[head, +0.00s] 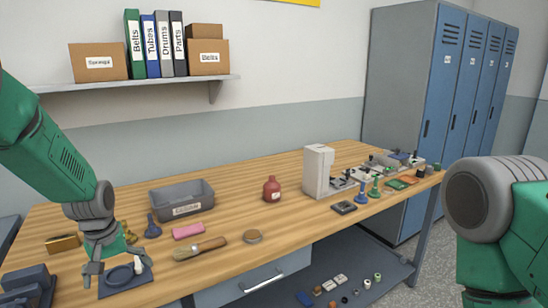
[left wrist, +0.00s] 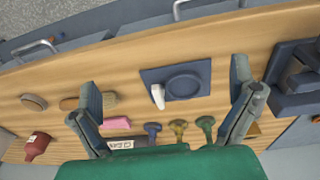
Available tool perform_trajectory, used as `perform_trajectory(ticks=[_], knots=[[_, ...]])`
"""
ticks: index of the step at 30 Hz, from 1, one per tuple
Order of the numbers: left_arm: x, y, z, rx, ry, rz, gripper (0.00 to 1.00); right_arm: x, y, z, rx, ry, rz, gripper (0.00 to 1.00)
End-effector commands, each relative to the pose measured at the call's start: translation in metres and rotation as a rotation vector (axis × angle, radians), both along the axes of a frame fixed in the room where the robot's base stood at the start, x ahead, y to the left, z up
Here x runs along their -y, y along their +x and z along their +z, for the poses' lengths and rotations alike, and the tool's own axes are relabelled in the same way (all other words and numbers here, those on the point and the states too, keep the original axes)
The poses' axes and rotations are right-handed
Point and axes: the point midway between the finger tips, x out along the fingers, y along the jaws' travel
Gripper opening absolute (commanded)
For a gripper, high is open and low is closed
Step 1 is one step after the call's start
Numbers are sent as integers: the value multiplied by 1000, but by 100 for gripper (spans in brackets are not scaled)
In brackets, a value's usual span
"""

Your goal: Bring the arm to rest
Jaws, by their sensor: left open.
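My left gripper (head: 112,270) is open and hangs over the front left of the workbench (head: 235,222). Its two spread fingers also show in the left wrist view (left wrist: 163,76), with nothing between them that they touch. Beyond the fingers lies a dark blue square plate (left wrist: 197,65) with a round dark part. The plate also shows in the head view (head: 126,290), partly behind the gripper. A small white piece (left wrist: 158,96) is at one side of the plate. My right arm shows at the right of the head view; its gripper is out of the picture.
A dark blue fixture (head: 28,285) stands left of the plate. Blue (head: 153,228) and yellow (head: 130,235) knobbed pieces, a grey bin (head: 182,199), a pink block (head: 188,231) and a brush (head: 200,249) lie nearby. A red bottle (head: 271,189) stands mid-bench.

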Motion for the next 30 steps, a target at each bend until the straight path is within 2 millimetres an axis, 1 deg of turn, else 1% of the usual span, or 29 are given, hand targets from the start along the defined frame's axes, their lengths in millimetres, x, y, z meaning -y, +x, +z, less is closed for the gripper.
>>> perform_trajectory(ticks=[1,5,8,11,12,14,15,17,18,20,21,22,23,24,27,30], knots=[[0,-5,-15,-8,2,-9,100,0,1,-4,1,0,0,40],[3,-20,-42,-13,14,-35,100,0,1,-10,2,0,0,40],[6,-36,-67,-18,24,-64,100,0,1,-16,2,0,0,40],[11,-56,-96,-25,35,-98,100,0,1,-23,1,0,0,40],[14,-65,-110,-29,40,-115,100,0,1,-26,1,0,0,40],[18,-81,-132,-35,48,-143,100,0,0,-32,1,0,0,40],[20,-95,-149,-42,53,-164,100,0,0,-37,1,0,0,40],[26,-119,-176,-51,62,-205,100,0,0,-45,1,0,0,40],[31,-139,-196,-60,65,-237,100,0,0,-51,1,0,0,40],[38,-175,-226,-71,70,-293,100,0,1,-62,1,0,0,40],[43,-200,-244,-77,72,-332,100,0,1,-69,1,0,0,40],[47,-218,-255,-81,72,-359,100,0,1,-74,1,0,0,40],[50,-235,-265,-83,70,-387,100,0,1,-79,1,0,0,40],[55,-258,-276,-86,66,-423,100,0,1,-85,0,0,0,40],[64,-306,-293,-89,56,-498,100,0,1,-97,0,0,0,40],[71,-338,-299,-87,45,-551,100,0,1,-104,0,0,0,40]])
